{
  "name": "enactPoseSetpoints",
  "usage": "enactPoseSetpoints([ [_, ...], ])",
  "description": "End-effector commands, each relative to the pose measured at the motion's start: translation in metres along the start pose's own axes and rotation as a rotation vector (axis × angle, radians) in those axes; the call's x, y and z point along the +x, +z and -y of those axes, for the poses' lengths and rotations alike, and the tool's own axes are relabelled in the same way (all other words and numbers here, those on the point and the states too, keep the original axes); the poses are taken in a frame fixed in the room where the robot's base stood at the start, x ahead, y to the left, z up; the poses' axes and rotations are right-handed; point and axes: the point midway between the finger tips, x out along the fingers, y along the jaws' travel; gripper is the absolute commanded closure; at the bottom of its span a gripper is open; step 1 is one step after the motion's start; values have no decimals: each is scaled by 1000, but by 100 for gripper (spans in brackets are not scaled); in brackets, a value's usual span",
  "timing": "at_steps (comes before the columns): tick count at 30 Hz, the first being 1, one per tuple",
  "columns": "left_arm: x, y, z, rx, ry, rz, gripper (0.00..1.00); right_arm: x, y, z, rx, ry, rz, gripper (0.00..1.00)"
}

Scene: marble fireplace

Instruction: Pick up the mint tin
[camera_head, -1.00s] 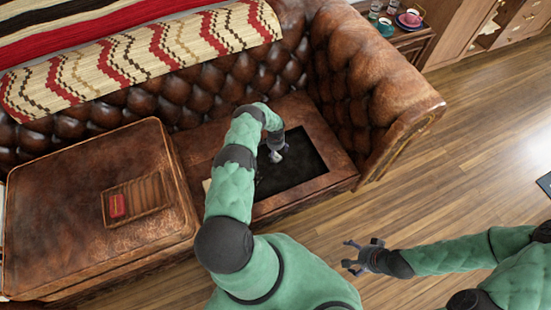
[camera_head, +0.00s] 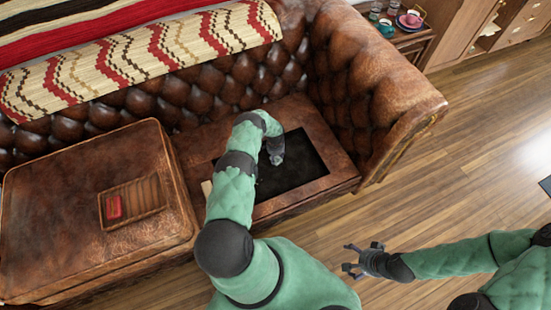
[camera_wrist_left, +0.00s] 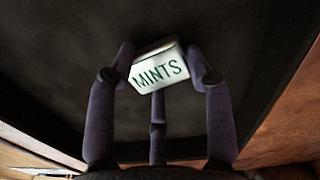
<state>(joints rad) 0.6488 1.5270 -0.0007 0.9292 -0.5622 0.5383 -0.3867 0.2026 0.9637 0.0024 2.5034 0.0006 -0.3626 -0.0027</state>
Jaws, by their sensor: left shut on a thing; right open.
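The mint tin (camera_wrist_left: 159,69) is a small white box with green "MINTS" lettering, seen in the left wrist view. My left gripper (camera_wrist_left: 160,75) is shut on it, with purple-grey fingers at its left and right sides and a third finger below. In the head view my left gripper (camera_head: 276,158) is over the dark recessed panel (camera_head: 300,168) in the sofa seat, and the tin is hidden or too small to make out there. I cannot tell whether the tin touches the panel. My right gripper (camera_head: 352,260) is open and empty over the wooden floor.
A brown leather cushion (camera_head: 60,210) at left carries a wooden tray (camera_head: 150,196) with a red item (camera_head: 114,208). The sofa's tufted arm (camera_head: 375,90) rises right of the recess. A side table (camera_head: 408,38) with cups stands behind.

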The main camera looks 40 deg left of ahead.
Motion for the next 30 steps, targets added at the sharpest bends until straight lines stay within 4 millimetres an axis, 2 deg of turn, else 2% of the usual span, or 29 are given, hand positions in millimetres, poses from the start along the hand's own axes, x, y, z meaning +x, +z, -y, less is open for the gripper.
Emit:
enactPoseSetpoints([
  [8, -11, 0, 0, 0, 1, 0, 80, -6, 0, 2, 0, 0, 0, 10],
  [13, -39, 1, -1, 0, 1, 1, 81, -20, 1, 7, 0, 0, 0, 10],
  [23, -103, 36, -42, 4, 3, 2, 80, -68, 2, 24, 0, 0, 0, 10],
  [30, -118, 68, -79, 3, 2, 1, 80, -90, 3, 32, 0, 0, 0, 10],
])
